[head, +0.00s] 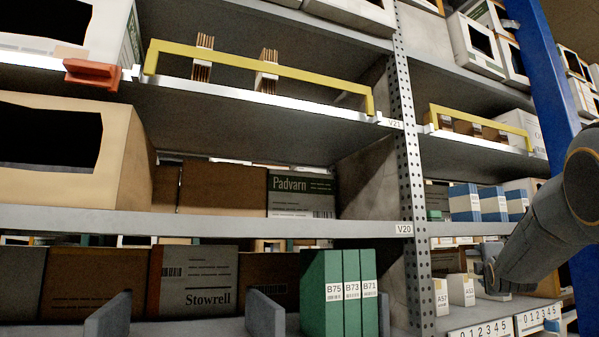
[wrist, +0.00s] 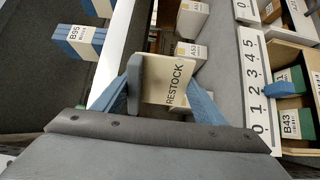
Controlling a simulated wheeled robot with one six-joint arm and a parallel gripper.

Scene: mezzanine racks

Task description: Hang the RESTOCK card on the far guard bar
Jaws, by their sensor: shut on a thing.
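The cream RESTOCK card (wrist: 174,76) is between the fingers of my gripper (wrist: 162,98) in the wrist view, its lettering turned sideways. A grey piece (wrist: 135,76) lies along the card's left edge. In the head view my gripper (head: 491,275) is at the lower right, in front of a lower shelf, and I cannot make out the card there. The farther yellow guard bar (head: 482,114) runs along an upper shelf edge, well above my gripper and apart from it. A nearer yellow guard bar (head: 260,66) spans the upper left shelf.
A perforated grey upright (head: 409,150) separates the two bays. A blue post (head: 555,75) stands at the right. White boxes labelled A57 (head: 440,297) and A52 (head: 462,290) stand left of my gripper. Blue-and-white boxes (head: 465,204) sit on the shelf below the farther bar.

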